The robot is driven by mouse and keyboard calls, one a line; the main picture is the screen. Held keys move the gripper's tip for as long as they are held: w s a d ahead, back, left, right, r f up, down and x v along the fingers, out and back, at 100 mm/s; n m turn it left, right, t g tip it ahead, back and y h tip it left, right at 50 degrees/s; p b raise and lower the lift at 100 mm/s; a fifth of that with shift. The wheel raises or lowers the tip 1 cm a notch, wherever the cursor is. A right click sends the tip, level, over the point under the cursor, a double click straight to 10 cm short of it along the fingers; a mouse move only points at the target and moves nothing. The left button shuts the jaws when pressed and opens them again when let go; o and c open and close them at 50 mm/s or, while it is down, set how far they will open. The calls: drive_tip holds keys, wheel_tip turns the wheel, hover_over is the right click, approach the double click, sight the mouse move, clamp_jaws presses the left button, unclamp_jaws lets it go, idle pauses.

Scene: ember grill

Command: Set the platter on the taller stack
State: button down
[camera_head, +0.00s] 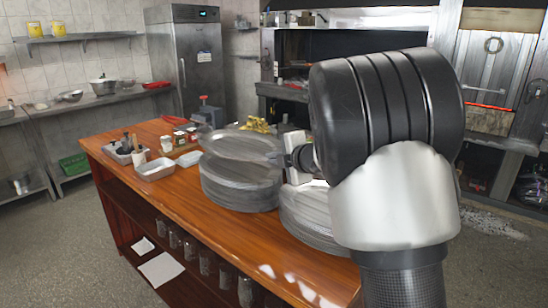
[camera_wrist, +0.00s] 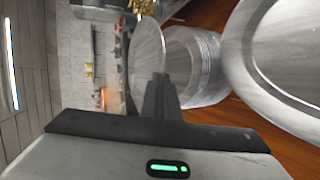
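My gripper (camera_head: 280,160) is shut on the rim of a grey metal platter (camera_head: 238,145). The held platter is roughly level over the taller stack (camera_head: 240,187) of grey platters in the head view; I cannot tell if it touches the stack. In the wrist view my fingers (camera_wrist: 160,97) pinch the platter (camera_wrist: 146,58), seen nearly edge-on, with the taller stack (camera_wrist: 200,66) beside it in the picture. The shorter stack (camera_head: 308,217) stands nearer, right of the taller one, partly hidden by my arm. Its top platter shows in the wrist view (camera_wrist: 288,52).
The stacks stand on a wooden counter (camera_head: 190,200). A metal tray (camera_head: 155,169), a utensil container (camera_head: 122,157) and small jars (camera_head: 180,139) sit left of the taller stack. Yellow items (camera_head: 257,125) lie behind it.

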drive_tip(key=shift+w+a+f+b, duration=0.25)
drive_tip(key=shift+f+b, duration=0.3)
drive_tip(key=shift+f, duration=0.25)
drive_tip(key=shift+w+a+f+b, duration=0.25)
drive_tip(key=shift+f+b, duration=0.35)
drive_tip(key=shift+f, duration=0.15)
drive_tip(key=shift+w+a+f+b, duration=0.25)
drive_tip(key=shift+f+b, duration=0.3)
drive_tip(key=shift+f, duration=0.25)
drive_tip(key=shift+s+d, duration=0.2)
drive_tip(key=c, duration=1.9)
unclamp_jaws()
drive_tip(key=shift+c, duration=0.2)
drive_tip(key=shift+f, duration=0.1)
drive_tip(key=p+v, duration=0.2)
drive_tip(key=v, duration=1.5)
drive_tip(key=shift+s, duration=0.2)
